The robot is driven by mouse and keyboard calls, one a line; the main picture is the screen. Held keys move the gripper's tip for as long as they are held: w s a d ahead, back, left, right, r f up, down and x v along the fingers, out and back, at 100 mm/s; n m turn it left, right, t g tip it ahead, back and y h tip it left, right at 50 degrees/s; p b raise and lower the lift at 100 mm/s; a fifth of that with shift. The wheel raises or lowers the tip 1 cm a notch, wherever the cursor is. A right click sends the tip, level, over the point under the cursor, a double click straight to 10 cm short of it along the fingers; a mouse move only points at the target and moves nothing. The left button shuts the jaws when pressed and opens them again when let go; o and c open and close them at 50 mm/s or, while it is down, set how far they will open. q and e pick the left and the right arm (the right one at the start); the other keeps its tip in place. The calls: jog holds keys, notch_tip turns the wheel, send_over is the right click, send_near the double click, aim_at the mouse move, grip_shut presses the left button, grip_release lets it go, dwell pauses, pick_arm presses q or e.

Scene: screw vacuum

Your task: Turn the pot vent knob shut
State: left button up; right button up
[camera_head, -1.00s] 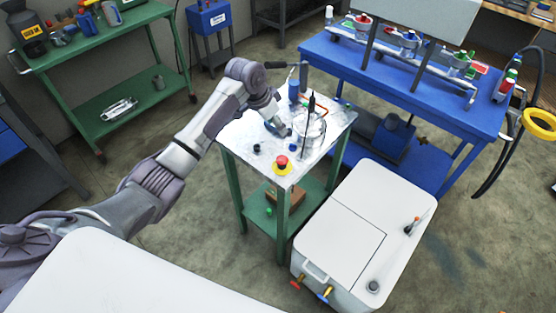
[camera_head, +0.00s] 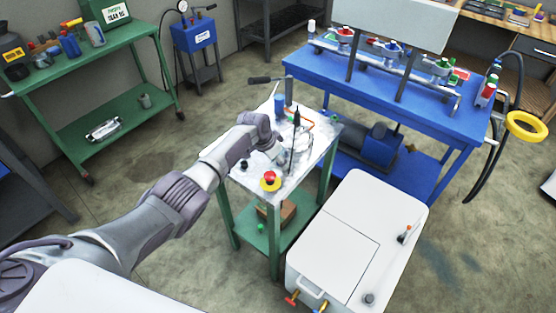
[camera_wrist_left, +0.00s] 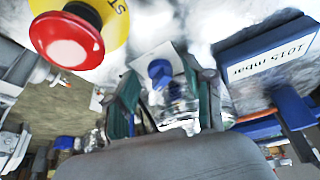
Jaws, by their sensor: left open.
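A blue knob (camera_wrist_left: 160,72), which looks like the vent knob, shows between the fingers of my left gripper (camera_wrist_left: 164,84) in the left wrist view. The fingers are open, one on each side of it; I cannot tell whether they touch it. A shiny, clear pot-like body (camera_wrist_left: 178,108) lies behind it, partly hidden by the gripper. In the head view my left gripper (camera_head: 281,157) is low over the small table, beside the clear pot (camera_head: 301,133). The knob cannot be made out clearly there. My right gripper is not in view.
A red stop button (camera_head: 269,178) on a yellow base stands close to my left gripper. A blue bench (camera_head: 400,95) stands behind, a white cabinet (camera_head: 375,215) at the right.

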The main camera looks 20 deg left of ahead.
pick_arm(q)
grip_shut()
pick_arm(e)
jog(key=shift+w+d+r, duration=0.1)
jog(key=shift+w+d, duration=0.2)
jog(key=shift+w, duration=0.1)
